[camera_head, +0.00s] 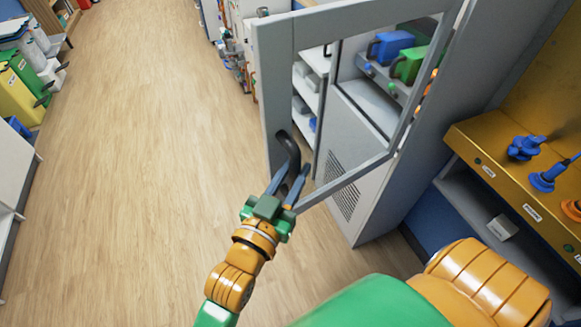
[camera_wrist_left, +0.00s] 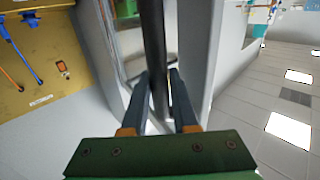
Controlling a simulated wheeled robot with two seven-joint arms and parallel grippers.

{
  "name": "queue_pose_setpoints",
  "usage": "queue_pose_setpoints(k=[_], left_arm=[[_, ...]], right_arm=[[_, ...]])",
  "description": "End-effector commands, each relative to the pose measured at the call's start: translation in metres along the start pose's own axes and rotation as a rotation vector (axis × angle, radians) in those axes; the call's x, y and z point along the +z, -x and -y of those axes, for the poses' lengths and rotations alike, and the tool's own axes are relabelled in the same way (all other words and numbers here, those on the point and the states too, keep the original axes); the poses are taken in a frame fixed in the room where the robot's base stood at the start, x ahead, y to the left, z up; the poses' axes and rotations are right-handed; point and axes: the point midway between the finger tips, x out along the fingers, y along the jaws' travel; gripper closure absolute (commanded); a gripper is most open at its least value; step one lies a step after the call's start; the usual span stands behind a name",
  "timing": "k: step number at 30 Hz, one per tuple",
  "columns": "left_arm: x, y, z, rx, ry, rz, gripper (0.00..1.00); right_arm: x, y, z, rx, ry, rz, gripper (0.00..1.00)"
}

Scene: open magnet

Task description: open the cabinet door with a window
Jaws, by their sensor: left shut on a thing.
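The grey cabinet door with a window (camera_head: 279,79) stands swung out from the cabinet (camera_head: 349,197) in the head view, its inside shelves showing through the gap and the window. Its dark curved handle (camera_head: 289,150) is on the door's left edge. My left gripper (camera_head: 291,178) is shut on the handle's lower part. In the left wrist view, the dark handle bar (camera_wrist_left: 153,50) runs between the two fingers (camera_wrist_left: 160,95). The door frame (camera_wrist_left: 201,60) is just right of it. My right gripper is not in view.
A yellow bench panel with blue valves (camera_head: 523,148) is right of the cabinet. Blue and green containers (camera_head: 393,45) stand inside the cabinet. The wooden floor (camera_head: 150,150) to the left is clear. Shelves and yellow containers (camera_head: 22,95) line the far left.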

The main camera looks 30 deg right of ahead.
Motion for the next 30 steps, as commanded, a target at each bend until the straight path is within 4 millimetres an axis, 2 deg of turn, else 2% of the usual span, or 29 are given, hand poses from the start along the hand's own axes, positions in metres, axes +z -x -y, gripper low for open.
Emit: queue_pose_setpoints(k=[2,3,6,14,17,25,30], left_arm=[[-0.001,0.0,0.0,0.001,0.001,-0.002,1.0],[-0.001,0.0,0.0,0.001,0.0,-0.002,0.65],[0.0,0.0,0.0,0.001,0.0,-0.001,0.43],[0.001,0.0,0.0,0.0,0.0,0.001,0.43],[0.002,0.006,0.0,0.0,-0.001,0.002,0.43],[0.004,0.051,-0.001,0.001,-0.001,0.002,0.43],[0.002,0.068,-0.001,0.001,0.0,0.001,0.43]], right_arm=[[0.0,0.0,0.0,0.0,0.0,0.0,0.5],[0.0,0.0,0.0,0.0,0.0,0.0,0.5],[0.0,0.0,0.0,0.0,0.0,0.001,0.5],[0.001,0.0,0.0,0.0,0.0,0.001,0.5],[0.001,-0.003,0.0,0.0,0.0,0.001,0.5],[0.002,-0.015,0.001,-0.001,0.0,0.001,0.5],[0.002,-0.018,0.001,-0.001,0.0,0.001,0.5]])
